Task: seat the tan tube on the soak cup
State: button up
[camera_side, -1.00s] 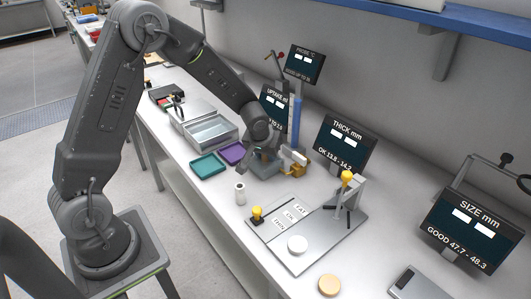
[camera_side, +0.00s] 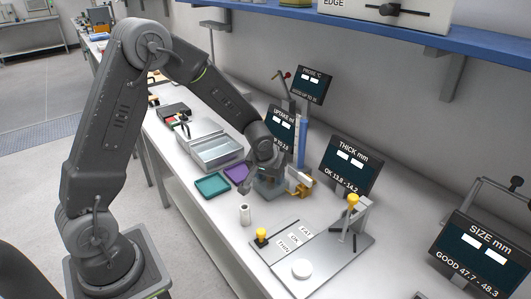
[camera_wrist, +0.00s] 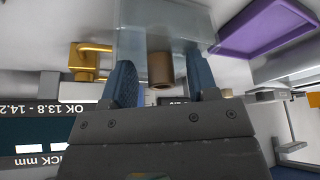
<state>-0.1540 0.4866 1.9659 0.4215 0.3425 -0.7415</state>
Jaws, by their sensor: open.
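The tan tube (camera_wrist: 161,72) shows as a short brown cylinder between my gripper's two fingers in the wrist view. My gripper (camera_wrist: 159,58) is open, with one finger on each side of the tube and gaps visible. A translucent grey block or tank (camera_wrist: 165,28) lies just beyond the tube; I cannot tell whether they touch. In the side view my gripper (camera_side: 258,181) is low at this grey block (camera_side: 270,189), and the tube is hidden there. I cannot pick out the soak cup with certainty.
A brass fitting (camera_side: 304,189) and blue column (camera_side: 302,142) stand close right of my gripper. Purple (camera_side: 236,174) and teal (camera_side: 212,187) trays lie to the left. A white cylinder (camera_side: 245,214) and the thickness gauge plate (camera_side: 325,262) stand in front.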

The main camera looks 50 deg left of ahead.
jog(key=v, duration=1.3)
jog(key=s+d+r+m+h, duration=0.1)
jog(key=s+d+r+m, duration=0.2)
jog(key=s, duration=0.7)
jog(key=s+d+r+m+t+h, duration=0.1)
jog(key=s+d+r+m, duration=0.2)
jog(key=s, duration=0.6)
notch_tip(320, 180, up, 2)
jog(key=shift+s+d+r+t, duration=0.15)
jog(key=shift+s+d+t, duration=0.2)
jog(key=shift+d, duration=0.3)
jog(key=shift+c, duration=0.5)
